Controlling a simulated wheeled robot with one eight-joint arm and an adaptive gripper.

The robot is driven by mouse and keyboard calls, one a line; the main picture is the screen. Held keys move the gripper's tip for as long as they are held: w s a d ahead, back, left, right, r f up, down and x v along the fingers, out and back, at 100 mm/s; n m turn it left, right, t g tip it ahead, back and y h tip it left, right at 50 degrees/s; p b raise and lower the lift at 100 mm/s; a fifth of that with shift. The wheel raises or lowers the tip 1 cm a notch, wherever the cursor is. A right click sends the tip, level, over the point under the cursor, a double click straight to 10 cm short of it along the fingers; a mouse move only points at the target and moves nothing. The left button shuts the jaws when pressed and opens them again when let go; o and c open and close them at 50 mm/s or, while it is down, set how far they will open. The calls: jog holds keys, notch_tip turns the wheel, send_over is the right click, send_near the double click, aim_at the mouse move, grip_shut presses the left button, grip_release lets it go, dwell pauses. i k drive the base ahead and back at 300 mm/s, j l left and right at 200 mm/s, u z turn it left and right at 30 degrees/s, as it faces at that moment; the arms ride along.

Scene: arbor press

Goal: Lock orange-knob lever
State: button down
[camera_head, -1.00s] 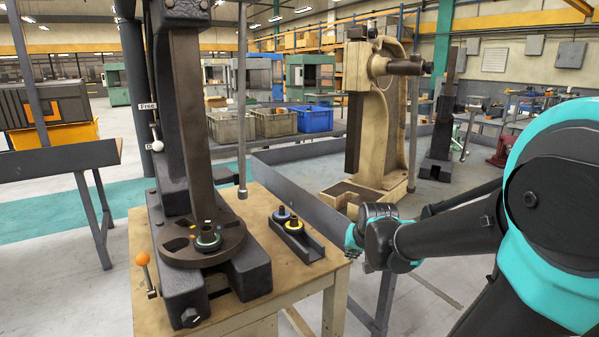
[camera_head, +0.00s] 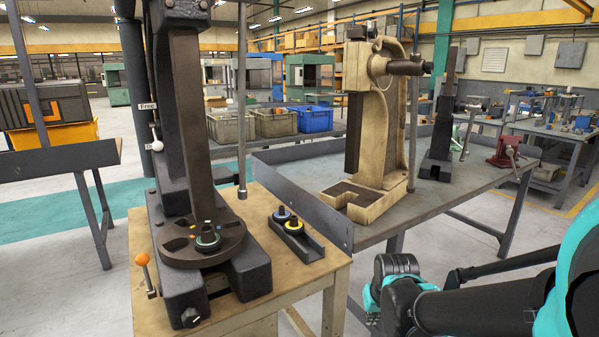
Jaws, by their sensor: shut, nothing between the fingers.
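The orange-knob lever (camera_head: 142,260) stands at the front left of the black arbor press (camera_head: 187,283). Its round orange knob is on top of a thin rod that leans slightly left, with its foot by a small light plate at the press base. My gripper's fingers do not show; only my dark and teal arm links are in view at the lower right, well away from the lever. A slotted round plate (camera_head: 180,253) sits on the press base with a dark, green-ringed part (camera_head: 208,241) on it.
The press stands on a wooden table (camera_head: 316,276). A dark tray (camera_head: 315,247) beside it holds blue-ringed and yellow-ringed parts. A white-ball lever (camera_head: 157,146) hangs near a "Free" label (camera_head: 148,105). A grey bench (camera_head: 400,217) with a beige press (camera_head: 378,197) stands behind. Floor left of the table is clear.

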aim_at(142, 260)
jog(key=u, duration=1.55)
jog(key=k, duration=0.35)
jog(key=i, duration=0.35)
